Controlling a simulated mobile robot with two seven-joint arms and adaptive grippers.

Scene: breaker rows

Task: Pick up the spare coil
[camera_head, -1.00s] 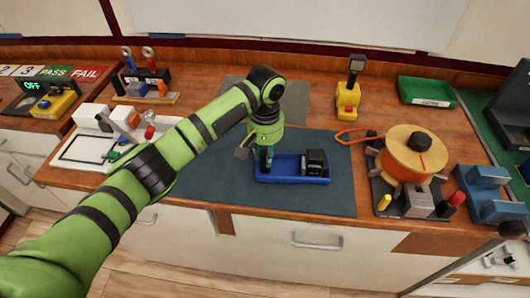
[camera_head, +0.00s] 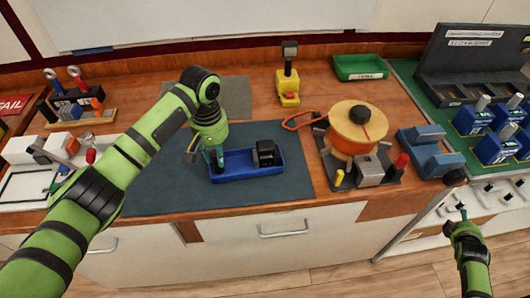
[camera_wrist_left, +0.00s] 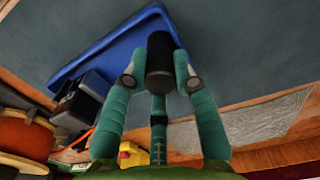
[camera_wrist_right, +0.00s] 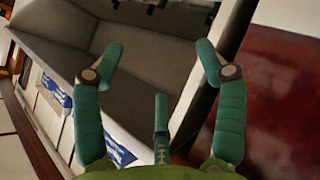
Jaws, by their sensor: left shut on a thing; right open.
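My left gripper (camera_head: 216,162) points down at the left end of the blue tray (camera_head: 247,176). Its fingers are shut on a black cylinder (camera_wrist_left: 160,66), which stands out between the fingertips in the left wrist view. Whether the cylinder still touches the tray floor is unclear. A black block (camera_head: 265,152) sits in the tray's right part. No label marks the spare coil; the held cylinder may be it. My right gripper (camera_head: 456,225) is at the lower right, open and empty; its spread fingers show in the right wrist view (camera_wrist_right: 158,66).
An orange spool (camera_head: 356,143) on a dark base stands right of the dark mat (camera_head: 165,195). A yellow-based tool (camera_head: 289,90) and a green tray (camera_head: 360,68) stand behind. Blue breaker units (camera_head: 495,146) stand at right. The mat's front is free.

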